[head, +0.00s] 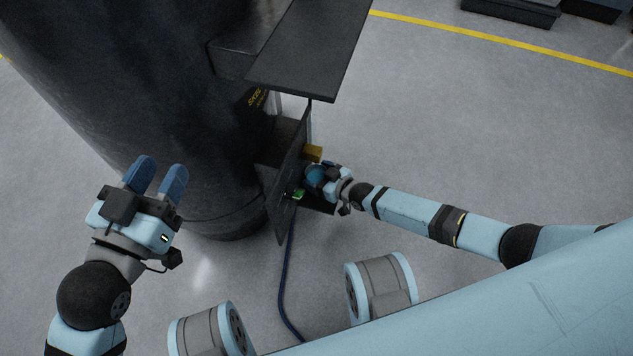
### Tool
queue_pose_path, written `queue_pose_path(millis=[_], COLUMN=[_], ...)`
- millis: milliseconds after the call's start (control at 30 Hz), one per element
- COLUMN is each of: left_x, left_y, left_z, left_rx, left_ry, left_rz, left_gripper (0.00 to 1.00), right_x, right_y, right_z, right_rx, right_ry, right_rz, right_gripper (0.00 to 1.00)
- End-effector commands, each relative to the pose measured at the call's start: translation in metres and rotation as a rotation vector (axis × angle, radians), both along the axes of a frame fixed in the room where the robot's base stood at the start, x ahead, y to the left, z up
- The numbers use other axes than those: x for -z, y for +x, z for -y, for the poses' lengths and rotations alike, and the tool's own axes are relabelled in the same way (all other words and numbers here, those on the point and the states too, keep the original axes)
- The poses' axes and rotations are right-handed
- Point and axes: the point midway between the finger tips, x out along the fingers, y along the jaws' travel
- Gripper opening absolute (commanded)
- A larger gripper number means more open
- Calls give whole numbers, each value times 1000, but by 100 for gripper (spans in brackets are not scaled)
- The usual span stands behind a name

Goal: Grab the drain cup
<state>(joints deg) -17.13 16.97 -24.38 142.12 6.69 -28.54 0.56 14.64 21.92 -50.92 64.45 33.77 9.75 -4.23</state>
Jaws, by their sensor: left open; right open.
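My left gripper (157,178) is open and empty, its two blue fingers pointing up the picture in front of the large dark cylinder. My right gripper (317,177) is beside the upright dark panel, low down near the cylinder's base. Its blue fingers are small and partly overlapped, and I cannot see anything held between them. I cannot make out the drain cup with certainty; it may be hidden by the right gripper or the panel.
The large dark cylinder (140,90) fills the upper left. A dark flat shelf (315,45) juts out above the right gripper. A yellow block (313,153) and a small green part (299,194) are by the panel (285,185). A blue hose (283,275) runs down the floor.

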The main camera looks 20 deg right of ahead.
Motion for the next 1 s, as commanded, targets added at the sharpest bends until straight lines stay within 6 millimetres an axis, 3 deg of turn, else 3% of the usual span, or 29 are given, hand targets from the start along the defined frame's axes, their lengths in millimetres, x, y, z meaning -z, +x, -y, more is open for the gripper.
queue_pose_path(millis=[33, 167, 267, 667, 833, 933, 1000], left_x=[-1, 0, 1, -3, -8, 3, -9], left_y=[0, -1, -2, -5, -11, -22, -21], left_z=[0, 0, 1, 2, 7, 12, 12], left_rx=[0, 0, -1, 3, 6, 0, -7], left_ry=[-1, -4, -6, -24, -82, -133, -151], left_rz=[0, -3, -8, -51, -135, -243, -208], left_gripper=[43, 43, 43, 43, 43, 43, 43], right_x=[0, 0, -1, -12, -40, -60, -72], right_y=[0, 0, 0, -3, -3, -3, -3], right_z=[0, 0, 0, 3, 3, 3, 3], right_rx=[0, 0, 0, 0, 0, 0, 0], right_ry=[0, 0, 0, 1, 2, 1, 1], right_rz=[0, 0, 0, -1, -1, 1, 1], right_gripper=[79, 49, 44, 44, 44, 44, 44])
